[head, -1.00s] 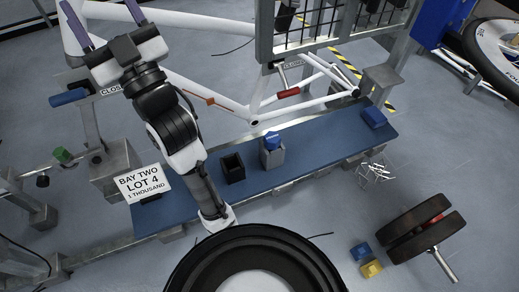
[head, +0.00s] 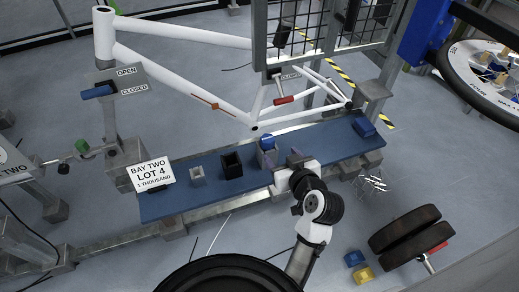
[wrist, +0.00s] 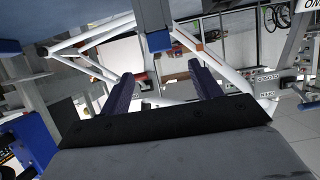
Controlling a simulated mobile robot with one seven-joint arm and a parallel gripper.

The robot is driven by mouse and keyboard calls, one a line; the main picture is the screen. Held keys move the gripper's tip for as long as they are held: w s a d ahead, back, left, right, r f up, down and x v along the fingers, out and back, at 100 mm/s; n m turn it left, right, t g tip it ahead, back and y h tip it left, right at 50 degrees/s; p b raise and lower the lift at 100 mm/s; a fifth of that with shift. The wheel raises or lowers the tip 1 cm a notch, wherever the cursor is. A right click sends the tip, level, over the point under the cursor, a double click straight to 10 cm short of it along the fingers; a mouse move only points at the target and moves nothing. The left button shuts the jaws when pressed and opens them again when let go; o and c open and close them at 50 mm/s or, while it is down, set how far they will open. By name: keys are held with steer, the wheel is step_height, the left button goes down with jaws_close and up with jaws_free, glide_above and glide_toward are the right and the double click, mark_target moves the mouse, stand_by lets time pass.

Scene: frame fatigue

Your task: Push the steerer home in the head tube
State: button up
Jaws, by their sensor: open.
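The white bike frame (head: 180,65) stands behind the bench, with its upright head tube (head: 104,38) at the far left. I cannot make out a separate steerer in it. My gripper (head: 281,154) is open and far right of the head tube, low over the bench by a blue block (head: 266,143) on a grey stand, which my gripper partly hides. In the wrist view, which looks upside down, my gripper's two dark purple fingers (wrist: 163,88) are spread apart. The blue block (wrist: 157,42) shows between and beyond them, with no clear contact.
The blue bench (head: 215,190) also carries a grey socket (head: 197,175), a black box (head: 232,165), a lot sign (head: 152,173) and another blue block (head: 363,127). A mesh guard (head: 325,25) rises behind my gripper.

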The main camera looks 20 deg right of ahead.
steer(key=p, duration=0.1)
glide_toward(265, 134)
steer(key=w+f, duration=0.1)
steer(key=w, duration=0.1)
steer(key=w+f, duration=0.2)
steer(key=shift+p+x, duration=0.9)
steer(key=shift+x, duration=1.9)
steer(key=c, duration=1.2)
steer(key=shift+c, duration=0.5)
steer(key=shift+r, duration=0.2)
steer(key=shift+r, duration=0.6)
step_height(265, 134, up, 18)
steer(key=shift+r+b, duration=0.25)
steer(key=shift+b, duration=0.2)
